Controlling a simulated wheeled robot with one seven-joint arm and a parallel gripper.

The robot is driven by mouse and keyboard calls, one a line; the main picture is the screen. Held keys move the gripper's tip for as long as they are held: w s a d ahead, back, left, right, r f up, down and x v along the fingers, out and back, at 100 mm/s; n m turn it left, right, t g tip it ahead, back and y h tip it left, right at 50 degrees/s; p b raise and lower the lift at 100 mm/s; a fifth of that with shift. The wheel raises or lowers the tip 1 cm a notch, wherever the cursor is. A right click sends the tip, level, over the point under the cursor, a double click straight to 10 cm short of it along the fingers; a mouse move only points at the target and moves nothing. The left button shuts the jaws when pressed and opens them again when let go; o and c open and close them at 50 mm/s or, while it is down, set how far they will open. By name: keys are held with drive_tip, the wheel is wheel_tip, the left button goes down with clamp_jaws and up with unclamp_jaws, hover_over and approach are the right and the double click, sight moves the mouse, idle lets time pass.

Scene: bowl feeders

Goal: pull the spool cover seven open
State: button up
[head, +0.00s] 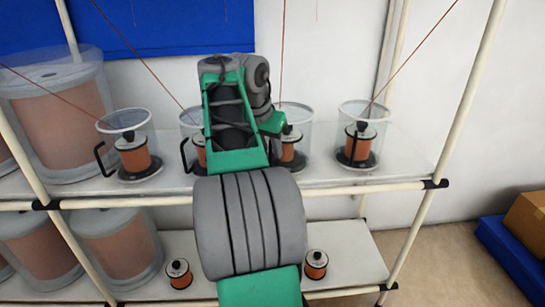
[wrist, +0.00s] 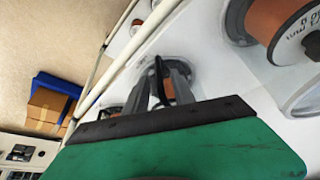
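Several clear spool covers with black handles stand on the upper shelf over orange spools. I cannot read which one is number seven. In the head view they are the left cover (head: 140,119), one beside my arm (head: 189,120), one just right of it (head: 297,113) and the right cover (head: 377,112). My gripper (wrist: 163,78) shows in the wrist view with its two grey fingers apart. A black handle (wrist: 159,68) stands between them, with an orange spool (wrist: 168,88) behind it. Contact with the handle cannot be made out. In the head view my arm hides the fingertips.
Shelf posts and rails (head: 468,90) frame the shelf (head: 398,165). Large spools in clear drums (head: 62,110) fill the left side. Small uncovered spools (head: 316,264) stand on the lower shelf. A cardboard box (head: 527,215) on a blue base (head: 512,262) is at the right. Thin strands rise from the spools.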

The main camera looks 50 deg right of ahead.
drive_tip(key=b+x, duration=0.1)
drive_tip(key=x, duration=0.3)
drive_tip(key=shift+r, duration=0.1)
clamp_jaws()
idle(1.3)
